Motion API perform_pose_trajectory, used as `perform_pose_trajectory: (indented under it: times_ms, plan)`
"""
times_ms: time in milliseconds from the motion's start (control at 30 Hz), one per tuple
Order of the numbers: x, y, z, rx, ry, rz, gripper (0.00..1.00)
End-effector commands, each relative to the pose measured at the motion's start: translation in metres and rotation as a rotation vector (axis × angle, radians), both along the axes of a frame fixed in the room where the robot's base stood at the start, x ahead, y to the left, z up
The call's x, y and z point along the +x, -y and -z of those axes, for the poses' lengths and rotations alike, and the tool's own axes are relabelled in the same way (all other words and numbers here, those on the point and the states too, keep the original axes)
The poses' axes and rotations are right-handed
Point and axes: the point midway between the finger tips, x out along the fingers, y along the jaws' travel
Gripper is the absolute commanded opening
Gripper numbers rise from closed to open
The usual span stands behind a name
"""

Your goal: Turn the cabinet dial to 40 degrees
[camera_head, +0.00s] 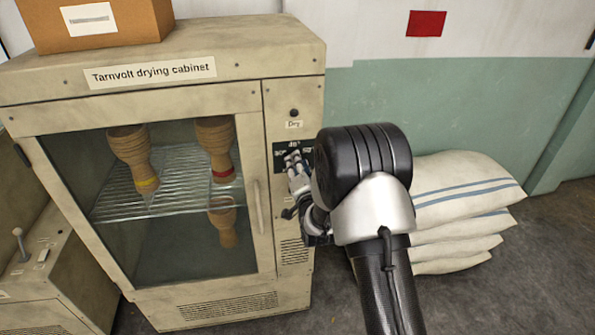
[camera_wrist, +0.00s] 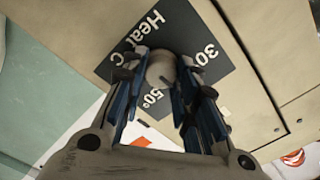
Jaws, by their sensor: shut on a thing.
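The dial (camera_wrist: 161,70) is a round, pale knob on a black plate on the cabinet front. The plate (camera_wrist: 183,32) carries white marks reading "Heat C", "30°" and "50°" in the wrist view. My gripper (camera_wrist: 160,76) is shut on the dial, with one finger on each side of the knob. In the head view my gripper (camera_head: 296,172) is at the black plate, and it and my arm hide the knob and part of the plate. I cannot make out the dial's pointer, so its setting cannot be told.
The Tarnvolt drying cabinet (camera_head: 168,99) has a glass door with a vertical handle (camera_head: 257,207) left of the dial. Goblet drums (camera_head: 133,152) are inside. A cardboard box (camera_head: 100,38) sits on top. White sacks (camera_head: 465,200) are stacked at right, behind my arm. Bare floor shows at lower right.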

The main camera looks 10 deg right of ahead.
Motion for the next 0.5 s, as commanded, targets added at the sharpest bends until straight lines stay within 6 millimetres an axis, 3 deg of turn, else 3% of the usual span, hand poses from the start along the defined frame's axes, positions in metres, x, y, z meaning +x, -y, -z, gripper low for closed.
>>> perform_pose_trajectory:
  times_ms: [500]
  plan:
    - [0.0013, 0.0007, -0.0040, 0.068, 0.009, 0.001, 0.04]
